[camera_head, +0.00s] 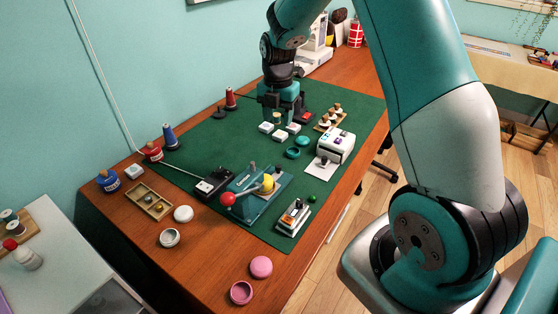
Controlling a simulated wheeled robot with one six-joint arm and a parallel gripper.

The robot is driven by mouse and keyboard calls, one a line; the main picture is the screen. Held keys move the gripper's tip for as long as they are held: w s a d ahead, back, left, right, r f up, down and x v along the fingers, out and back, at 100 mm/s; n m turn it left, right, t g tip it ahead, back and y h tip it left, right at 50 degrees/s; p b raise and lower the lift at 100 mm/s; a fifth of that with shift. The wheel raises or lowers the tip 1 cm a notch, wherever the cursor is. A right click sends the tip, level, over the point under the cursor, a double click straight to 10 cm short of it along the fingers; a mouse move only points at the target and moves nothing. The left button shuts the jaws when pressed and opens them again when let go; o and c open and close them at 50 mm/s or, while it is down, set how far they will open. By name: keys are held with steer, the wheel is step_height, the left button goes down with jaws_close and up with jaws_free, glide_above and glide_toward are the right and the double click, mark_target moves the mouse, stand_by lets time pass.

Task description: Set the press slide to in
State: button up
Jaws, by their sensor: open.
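A teal press (254,204) stands at the near end of the green mat. It has a lever with a red ball knob (228,199) and a yellow round part (268,182). Its slide is too small to make out, so I cannot tell whether it is in or out. My gripper (282,118) points down over the far part of the mat, well beyond the press. It is open, close above or behind small white blocks (280,135); I cannot tell whether it touches anything.
A black box (212,185) with a cable sits left of the press. A small metal device (293,217) stands to its right. A white machine (336,144) is farther right. Round tins (170,238) and thread cones (170,136) stand on the left. Mat between press and blocks is mostly clear.

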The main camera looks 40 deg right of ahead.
mark_target(278, 165)
step_height(278, 165, down, 17)
steer(key=shift+f+p, duration=0.1)
steer(key=shift+p, duration=0.85)
jaws_close()
